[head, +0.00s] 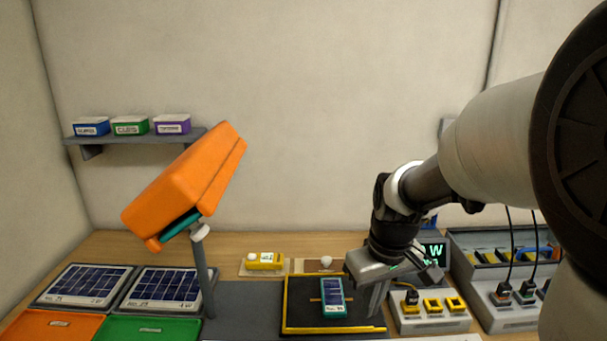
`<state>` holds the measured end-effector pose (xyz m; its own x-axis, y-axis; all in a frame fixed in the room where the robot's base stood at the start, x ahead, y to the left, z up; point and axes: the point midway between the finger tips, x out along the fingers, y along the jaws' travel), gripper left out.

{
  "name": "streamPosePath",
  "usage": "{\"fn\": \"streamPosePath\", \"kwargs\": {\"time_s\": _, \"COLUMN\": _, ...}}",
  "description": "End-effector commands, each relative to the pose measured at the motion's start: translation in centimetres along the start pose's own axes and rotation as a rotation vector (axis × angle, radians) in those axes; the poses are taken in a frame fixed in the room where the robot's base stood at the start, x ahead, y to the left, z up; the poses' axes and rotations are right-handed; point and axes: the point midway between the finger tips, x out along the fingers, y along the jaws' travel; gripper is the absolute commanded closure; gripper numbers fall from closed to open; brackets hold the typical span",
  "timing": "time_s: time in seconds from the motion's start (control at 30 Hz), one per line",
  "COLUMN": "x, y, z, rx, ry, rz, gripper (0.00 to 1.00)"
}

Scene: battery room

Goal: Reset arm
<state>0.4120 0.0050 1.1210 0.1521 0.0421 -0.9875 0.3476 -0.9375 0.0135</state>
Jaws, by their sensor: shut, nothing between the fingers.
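My arm reaches in from the right, and my gripper (374,303) points down over the right side of the black tray with the yellow rim (300,322). Its fingers are shut and hold nothing. A small teal-framed solar panel (333,290) lies on the tray just left of the fingers, apart from them as far as I can see. My gripper and wrist hide part of the tray's right side and the bench behind.
An orange lamp-like hood (185,187) on a grey post (204,280) stands left. Solar panels (80,286), orange (50,325) and green (150,328) trays lie below it. A yellow-slotted block (430,322) and charger with cables (500,312) stand right. A wall shelf (130,138) holds boxes.

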Motion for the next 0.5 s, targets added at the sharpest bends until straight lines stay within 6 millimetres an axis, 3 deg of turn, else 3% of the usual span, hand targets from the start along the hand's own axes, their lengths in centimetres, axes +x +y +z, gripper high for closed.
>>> {"fn": "streamPosePath", "kwargs": {"time_s": 0.03, "x": -3.2, "y": -0.4, "z": 0.9, "rx": 0.035, "ry": 0.045, "rz": 0.010, "gripper": 1.00}}
{"fn": "streamPosePath", "kwargs": {"time_s": 0.2, "x": -9.8, "y": -2.1, "z": 4.7, "rx": 0.158, "ry": 0.161, "rz": 0.041, "gripper": 1.00}}
{"fn": "streamPosePath", "kwargs": {"time_s": 0.33, "x": -13.1, "y": -3.2, "z": 7.7, "rx": 0.242, "ry": 0.239, "rz": 0.068, "gripper": 1.00}}
{"fn": "streamPosePath", "kwargs": {"time_s": 0.5, "x": -15.1, "y": -4.0, "z": 10.4, "rx": 0.316, "ry": 0.305, "rz": 0.093, "gripper": 1.00}}
